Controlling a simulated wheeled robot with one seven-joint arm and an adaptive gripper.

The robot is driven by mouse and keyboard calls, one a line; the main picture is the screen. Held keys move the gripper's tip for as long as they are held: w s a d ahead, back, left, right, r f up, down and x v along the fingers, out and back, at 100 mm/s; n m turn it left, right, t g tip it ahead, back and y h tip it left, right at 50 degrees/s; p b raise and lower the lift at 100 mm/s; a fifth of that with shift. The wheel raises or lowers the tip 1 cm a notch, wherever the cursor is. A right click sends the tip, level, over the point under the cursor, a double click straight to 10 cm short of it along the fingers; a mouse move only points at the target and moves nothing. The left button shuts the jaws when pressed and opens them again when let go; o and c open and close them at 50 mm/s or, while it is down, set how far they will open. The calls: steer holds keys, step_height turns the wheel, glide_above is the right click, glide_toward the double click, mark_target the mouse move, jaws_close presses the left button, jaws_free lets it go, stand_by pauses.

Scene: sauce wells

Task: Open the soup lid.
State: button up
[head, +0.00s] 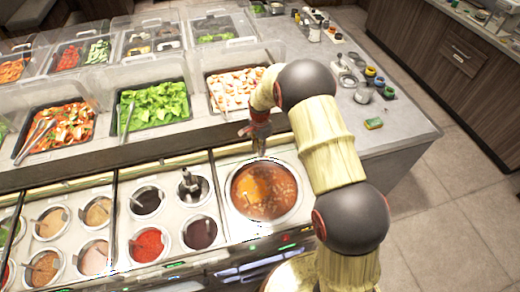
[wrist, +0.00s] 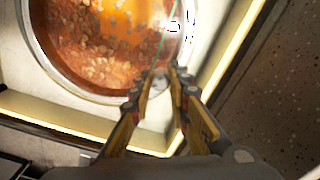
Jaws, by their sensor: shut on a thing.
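The soup well (head: 265,192) is a round metal pot of orange-red soup at the right end of the counter. Its clear soup lid is hard to make out against the soup; glare and a thin green line show over the pot in the wrist view. My gripper (head: 259,147) is at the far rim of the pot. In the wrist view my gripper (wrist: 162,74) has its fingertips close together on a small pale piece (wrist: 159,84) at the pot's rim, which looks like the lid's handle. How far the lid is raised cannot be told.
Several sauce wells (head: 148,200) sit left of the soup. Behind them are trays of lettuce (head: 155,103) and other food under clear guards. A dark ledge (head: 90,160) runs between. Small jars (head: 370,80) and a sponge (head: 373,123) stand on the right counter.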

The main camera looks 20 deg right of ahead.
jaws_close()
steer(key=shift+w, duration=0.1)
steer(key=w+b, duration=0.1)
steer(key=w, duration=0.3)
steer(key=shift+w, duration=0.2)
steer(key=o, duration=0.8)
jaws_free()
steer(key=shift+r, duration=0.1)
step_height(320, 180, up, 12)
steer(key=shift+f, duration=0.1)
